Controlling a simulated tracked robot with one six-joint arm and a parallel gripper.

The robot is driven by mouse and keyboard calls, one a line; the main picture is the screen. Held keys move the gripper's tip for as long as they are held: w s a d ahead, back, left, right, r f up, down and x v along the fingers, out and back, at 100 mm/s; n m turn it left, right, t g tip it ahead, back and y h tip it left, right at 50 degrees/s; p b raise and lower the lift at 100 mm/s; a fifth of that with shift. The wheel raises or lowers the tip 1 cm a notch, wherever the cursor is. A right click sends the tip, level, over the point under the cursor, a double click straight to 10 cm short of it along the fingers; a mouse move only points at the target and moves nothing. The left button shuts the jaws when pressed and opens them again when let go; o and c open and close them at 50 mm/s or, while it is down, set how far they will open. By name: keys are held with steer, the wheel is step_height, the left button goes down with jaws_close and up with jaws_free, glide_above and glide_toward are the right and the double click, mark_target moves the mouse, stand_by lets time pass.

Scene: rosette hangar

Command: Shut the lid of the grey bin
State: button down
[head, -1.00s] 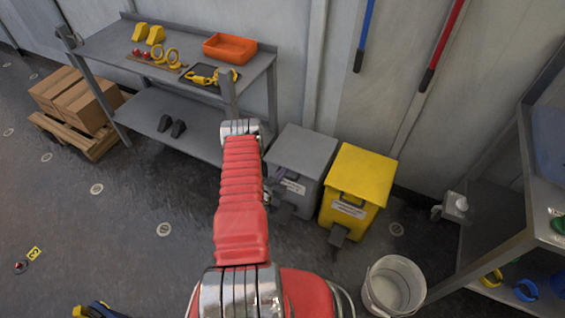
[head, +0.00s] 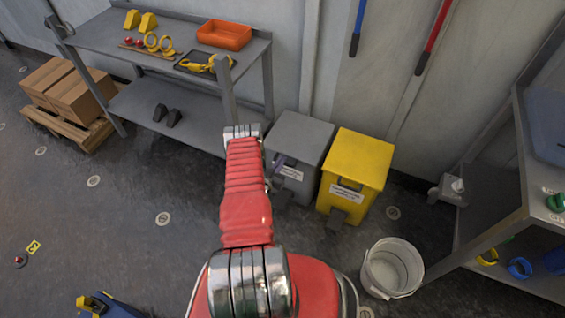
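The grey bin (head: 290,175) stands against the wall, just right of my red arm. Its flat grey lid (head: 304,133) lies over the top. I cannot tell whether the lid is fully down. A small purplish thing shows at the bin's upper front edge, above a white label. My arm reaches forward to the left of the bin and covers part of its left side. My gripper's fingers are hidden beyond the arm, so I cannot see whether they touch anything.
A yellow bin (head: 352,178) with its lid down stands close on the right. A white bucket (head: 392,268) is nearer, at lower right. A grey workbench (head: 95,45) is behind at left, and a shelf unit (head: 500,235) at right. Open floor lies at left.

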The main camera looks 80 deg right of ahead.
steer(key=a+f, duration=0.2)
steer(key=f, duration=0.1)
steer(key=shift+s+a+y, duration=0.1)
steer(key=shift+a+y, duration=0.15)
steer(key=shift+y, duration=0.15)
step_height(320, 180, up, 6)
steer(key=d, duration=0.1)
steer(key=w+a+f, duration=0.2)
steer(key=a+f, duration=0.2)
steer(key=a, duration=0.3)
steer(key=shift+w+a+f+h, duration=0.15)
steer(key=shift+w+a+h, duration=0.15)
steer(key=shift+a+h, duration=0.1)
steer(key=shift+d, duration=0.1)
